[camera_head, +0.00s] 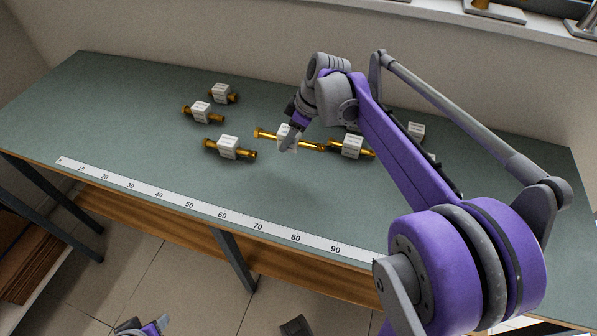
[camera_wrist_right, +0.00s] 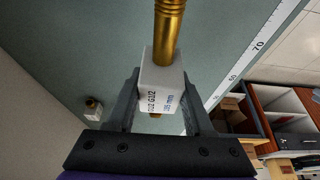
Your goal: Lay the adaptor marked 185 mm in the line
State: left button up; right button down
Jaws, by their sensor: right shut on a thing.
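My right gripper (camera_head: 288,146) is shut on the white block of a long brass adaptor (camera_head: 268,134). In the right wrist view the two dark fingers (camera_wrist_right: 163,100) clasp this adaptor (camera_wrist_right: 162,82) from both sides. Its label has blue text ending in "mm"; the number is too small to read surely. Its right end is close to another brass adaptor with a white block (camera_head: 351,146); I cannot tell whether they touch. Part of my left gripper (camera_head: 146,328) shows at the bottom edge; its fingers are not clear.
Three more adaptors lie left on the green bench: back (camera_head: 222,93), middle (camera_head: 201,112) and front (camera_head: 229,147). Another white block (camera_head: 416,131) stands at the right, partly behind my arm. A scale strip (camera_head: 190,206) runs along the front edge. The bench's left end is clear.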

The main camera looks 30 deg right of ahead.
send_over(285, 167)
jog(key=f, duration=0.3)
jog(key=d+f, duration=0.1)
jog(key=f, duration=0.1)
jog(key=shift+s+f, duration=0.35)
jog(key=shift+s, duration=0.05)
jog(key=shift+s+f+b, duration=0.1)
jog(key=shift+f+b, duration=0.25)
jog(key=shift+f, duration=1.6)
jog(key=shift+f, duration=0.1)
jog(key=shift+c, duration=1.4)
grip_release()
